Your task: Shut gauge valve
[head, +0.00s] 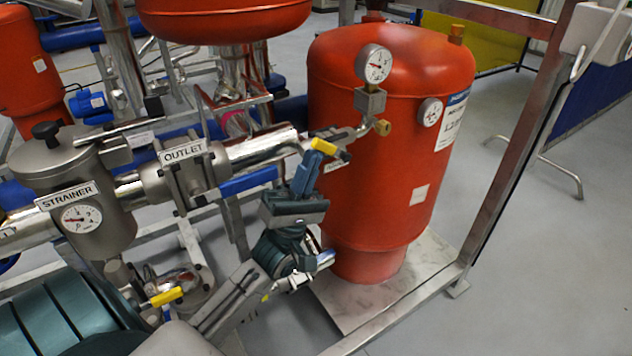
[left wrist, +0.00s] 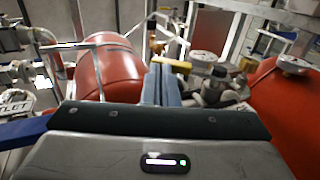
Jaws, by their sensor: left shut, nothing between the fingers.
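The pressure gauge (head: 374,64) stands on a grey block beside the red tank (head: 400,160). Below it a thin pipe with a brass fitting (head: 382,127) runs left to a small valve with a yellow lever (head: 329,149). My left gripper (head: 311,160) is shut and empty, its fingers pointing up just below and left of the lever. In the left wrist view the blue-grey fingers (left wrist: 160,78) are together, with the yellow lever (left wrist: 173,62) just beyond their tips. I cannot tell whether they touch it. My right gripper is not in view.
The outlet pipe (head: 255,150) with a blue handle (head: 248,182) lies left of the gripper. A strainer (head: 85,190) with its own gauge stands further left. A frame post (head: 520,140) rises right of the tank. Another yellow lever (head: 166,297) is low at left.

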